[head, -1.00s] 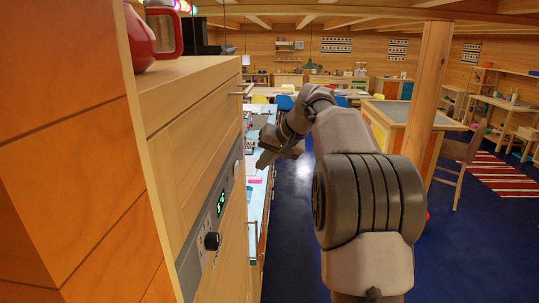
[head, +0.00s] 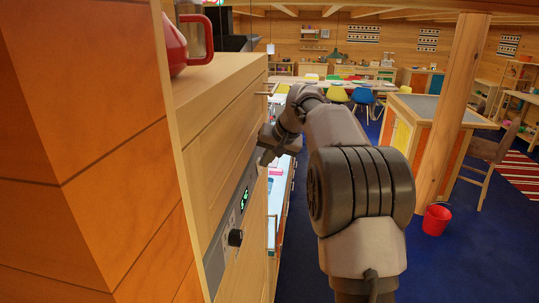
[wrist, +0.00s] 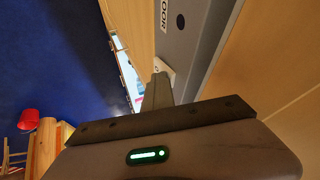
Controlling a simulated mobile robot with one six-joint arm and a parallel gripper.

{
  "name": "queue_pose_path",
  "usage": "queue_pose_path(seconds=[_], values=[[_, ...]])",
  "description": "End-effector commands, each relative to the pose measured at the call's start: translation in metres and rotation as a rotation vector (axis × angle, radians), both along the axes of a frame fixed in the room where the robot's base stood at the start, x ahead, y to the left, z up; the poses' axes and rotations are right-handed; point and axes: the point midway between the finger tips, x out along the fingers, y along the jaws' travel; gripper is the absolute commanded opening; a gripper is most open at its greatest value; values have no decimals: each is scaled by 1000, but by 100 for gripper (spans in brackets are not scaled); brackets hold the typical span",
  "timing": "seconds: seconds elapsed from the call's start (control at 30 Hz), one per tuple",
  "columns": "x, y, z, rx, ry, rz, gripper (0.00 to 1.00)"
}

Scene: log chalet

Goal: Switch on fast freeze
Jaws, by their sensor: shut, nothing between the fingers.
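The grey control panel (head: 219,258) is set into the wooden front of a tall cabinet on the left. It carries a green-lit display (head: 245,198) and a dark round knob (head: 236,238). My gripper (head: 264,160) is shut and empty at the panel's far end. In the wrist view the shut fingers (wrist: 160,92) point at a small white control (wrist: 163,67) on the panel's edge; whether they touch it I cannot tell. Part of a label reading "OOR" (wrist: 164,16) and a dark round spot (wrist: 180,21) are on the panel beyond. The gripper hides the white control in the head view.
A red kettle (head: 188,40) stands on top of the cabinet. A red bucket (head: 436,219) stands on the blue floor by a wooden post (head: 446,120).

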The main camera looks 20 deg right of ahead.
Motion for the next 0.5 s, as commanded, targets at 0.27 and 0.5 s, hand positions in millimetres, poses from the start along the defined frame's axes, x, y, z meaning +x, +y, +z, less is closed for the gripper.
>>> queue_pose_path(seconds=[0.27,0.5], values=[[0,0,0,3,-2,0,0],[0,0,13,3,-2,0,0]])
